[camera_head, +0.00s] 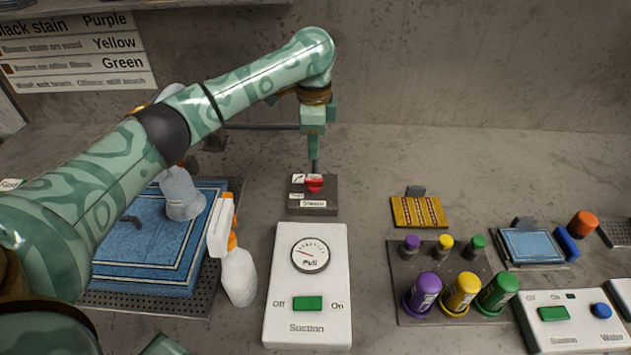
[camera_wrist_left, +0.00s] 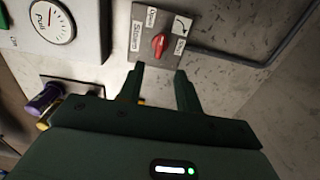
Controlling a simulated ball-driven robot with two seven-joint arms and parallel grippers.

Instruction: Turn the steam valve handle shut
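The steam valve is a dark box (camera_head: 325,207) with a small red handle (camera_head: 314,185) on top and white labels around it. The red handle also shows in the left wrist view (camera_wrist_left: 159,45), with open, shut and steam labels near it. I cannot tell which label it points to. My left gripper (camera_head: 314,166) points down just above the handle. In the left wrist view its two fingers (camera_wrist_left: 159,76) are apart with nothing between them, and the handle lies just beyond their tips, apart from them. My right gripper is not in view.
A white suction panel (camera_head: 336,270) with a dial and green switch stands in front of the valve. A spray bottle (camera_head: 238,275) and blue rug pieces (camera_head: 130,270) are left. Coloured bottles (camera_head: 461,292) stand right. A pipe (camera_wrist_left: 235,58) runs from the valve.

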